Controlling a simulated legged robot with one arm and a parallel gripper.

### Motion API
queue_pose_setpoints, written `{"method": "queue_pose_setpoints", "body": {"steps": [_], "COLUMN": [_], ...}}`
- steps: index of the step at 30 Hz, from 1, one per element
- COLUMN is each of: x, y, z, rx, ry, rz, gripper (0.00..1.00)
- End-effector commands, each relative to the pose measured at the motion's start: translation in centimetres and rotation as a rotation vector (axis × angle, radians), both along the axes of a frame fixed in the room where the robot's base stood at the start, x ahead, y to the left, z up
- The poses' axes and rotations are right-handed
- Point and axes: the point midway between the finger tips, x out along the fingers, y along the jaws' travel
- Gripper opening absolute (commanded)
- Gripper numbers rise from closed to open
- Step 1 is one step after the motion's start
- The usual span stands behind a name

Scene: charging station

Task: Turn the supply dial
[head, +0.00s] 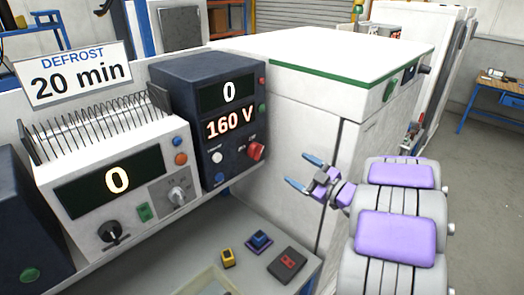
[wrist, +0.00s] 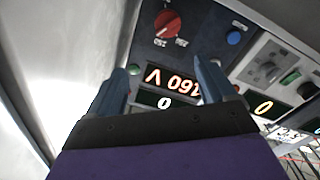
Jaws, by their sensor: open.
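The dark supply unit (head: 200,92) stands on the bench at the centre left, with displays reading "0" and "160 V". Its red dial (head: 256,151) sits at the lower right of its front face. My gripper (head: 301,171) is open and empty, to the right of the red dial and apart from it, its blue fingers pointing left toward the unit. In the wrist view the unit appears upside down. The red dial (wrist: 167,24) shows at the top, beyond and between the open fingers (wrist: 163,72), which partly cover the front face. No contact shows.
A white unit (head: 95,150) with a "0" display, knobs and a wire rack stands left of the supply, under a "DEFROST 20 min" sign (head: 80,74). Small yellow (head: 228,257), blue (head: 259,242) and dark red (head: 287,265) items lie on the bench below. A white cabinet (head: 290,125) stands behind my gripper.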

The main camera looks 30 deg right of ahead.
Motion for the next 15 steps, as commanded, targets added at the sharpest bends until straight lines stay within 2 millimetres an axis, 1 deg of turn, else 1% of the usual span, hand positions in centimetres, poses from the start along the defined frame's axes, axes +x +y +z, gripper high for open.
{"method": "queue_pose_setpoints", "body": {"steps": [2, 8, 15], "x": [0.09, -0.15, -0.57], "y": [0.15, 0.4, 0.34], "z": [0.48, 0.51, -0.33], "rx": [0.078, 0.244, 0.386], "ry": [0.017, 0.079, 0.141], "rz": [0.006, 0.024, 0.031], "gripper": [0.84, 0.84, 0.84]}}
